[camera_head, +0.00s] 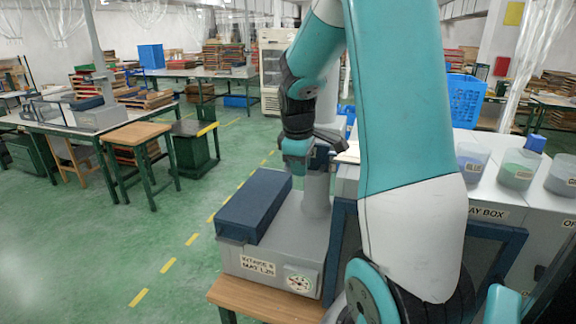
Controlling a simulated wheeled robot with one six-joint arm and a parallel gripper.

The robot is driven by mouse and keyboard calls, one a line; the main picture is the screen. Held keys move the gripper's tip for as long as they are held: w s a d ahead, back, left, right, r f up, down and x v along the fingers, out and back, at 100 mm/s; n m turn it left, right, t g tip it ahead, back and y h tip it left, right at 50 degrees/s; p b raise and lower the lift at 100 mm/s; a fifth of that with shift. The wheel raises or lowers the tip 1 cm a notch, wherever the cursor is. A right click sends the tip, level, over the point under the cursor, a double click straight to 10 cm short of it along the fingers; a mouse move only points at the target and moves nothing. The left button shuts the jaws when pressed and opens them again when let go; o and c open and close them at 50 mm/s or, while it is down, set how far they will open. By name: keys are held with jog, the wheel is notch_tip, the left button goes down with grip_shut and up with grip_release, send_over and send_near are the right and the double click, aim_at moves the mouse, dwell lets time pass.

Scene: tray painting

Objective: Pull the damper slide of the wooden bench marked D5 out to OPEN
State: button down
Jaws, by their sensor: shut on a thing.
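A wooden bench (232,297) stands at the bottom centre, bearing a grey extractor box with a dark blue top (254,205). I cannot see a D5 mark. A grey duct (317,192) rises from the box. My gripper (318,153) is at the duct's upper part, shut on what appears to be the damper slide. The jaws and my arm mostly hide the slide, so its position and any OPEN mark cannot be read.
A grey cabinet with clear tubs (516,170) is at right. Green floor (110,235) is open at left.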

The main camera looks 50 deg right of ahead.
jog(key=shift+s+a, duration=0.1)
jog(key=shift+a, duration=0.05)
jog(key=c, duration=1.1)
grip_release()
jog(key=shift+a, duration=0.15)
jog(key=shift+r, duration=0.1)
jog(key=b+v, duration=0.2)
jog(key=v, duration=1.5)
jog(key=shift+r, duration=0.15)
